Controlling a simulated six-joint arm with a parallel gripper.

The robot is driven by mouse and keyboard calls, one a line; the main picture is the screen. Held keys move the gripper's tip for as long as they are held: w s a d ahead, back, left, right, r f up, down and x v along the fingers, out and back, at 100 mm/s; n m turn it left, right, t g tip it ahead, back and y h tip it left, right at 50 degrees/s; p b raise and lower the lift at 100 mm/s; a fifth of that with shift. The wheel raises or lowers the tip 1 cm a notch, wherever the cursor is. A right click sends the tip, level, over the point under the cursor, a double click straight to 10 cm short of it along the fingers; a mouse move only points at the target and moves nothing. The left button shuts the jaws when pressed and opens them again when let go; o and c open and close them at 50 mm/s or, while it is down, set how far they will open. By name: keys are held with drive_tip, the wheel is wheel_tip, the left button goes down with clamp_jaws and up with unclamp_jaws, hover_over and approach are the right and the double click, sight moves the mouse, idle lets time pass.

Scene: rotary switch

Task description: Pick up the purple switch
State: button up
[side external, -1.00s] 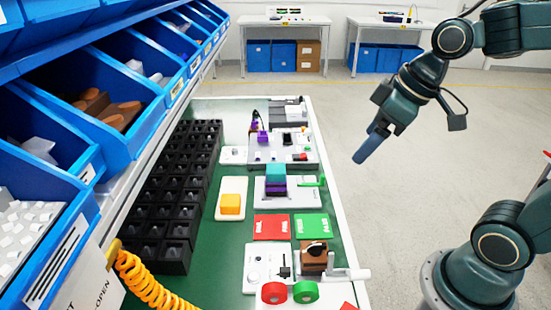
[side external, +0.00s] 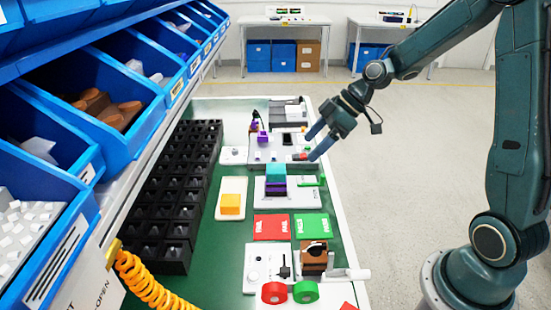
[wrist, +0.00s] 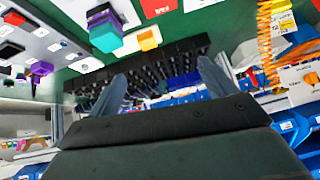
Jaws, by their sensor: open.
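A small purple switch (side external: 262,137) stands upright on the grey-white panel at the far part of the green bench. A purple piece that looks like it (wrist: 41,68) shows at the left of the wrist view. A larger teal block with a purple lower part (side external: 276,180) sits on a white plate nearer the camera; it also shows in the wrist view (wrist: 104,30). My gripper (side external: 316,144) is open and empty, above the bench's right edge and to the right of the purple switch. Its two fingers (wrist: 160,88) are spread apart in the wrist view.
A yellow block (side external: 230,204) on a white plate lies left of the teal block. Black bins (side external: 175,190) fill the bench's left side, below blue shelf bins (side external: 110,85). Red and green pads (side external: 271,227) and a panel with a crank lie nearer.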

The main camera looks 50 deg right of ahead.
drive_tip(key=w+d+f+t+y, duration=0.1)
drive_tip(key=w+d+f+y, duration=0.1)
drive_tip(key=w+d+f, duration=0.3)
drive_tip(key=t+y, duration=0.2)
drive_tip(key=t, duration=0.1)
approach(276, 173)
drive_tip(key=s+d, duration=0.1)
drive_tip(key=d, duration=0.2)
drive_tip(key=shift+s+d+f+n+t, duration=0.1)
drive_tip(key=shift+d+f+n+t, duration=0.2)
drive_tip(key=shift+d+n+t, duration=0.15)
drive_tip(key=shift+a, duration=0.1)
drive_tip(key=shift+x, duration=4.25)
drive_tip(key=shift+f, duration=0.15)
drive_tip(key=shift+x, duration=2.5)
drive_tip(key=shift+f, duration=0.15)
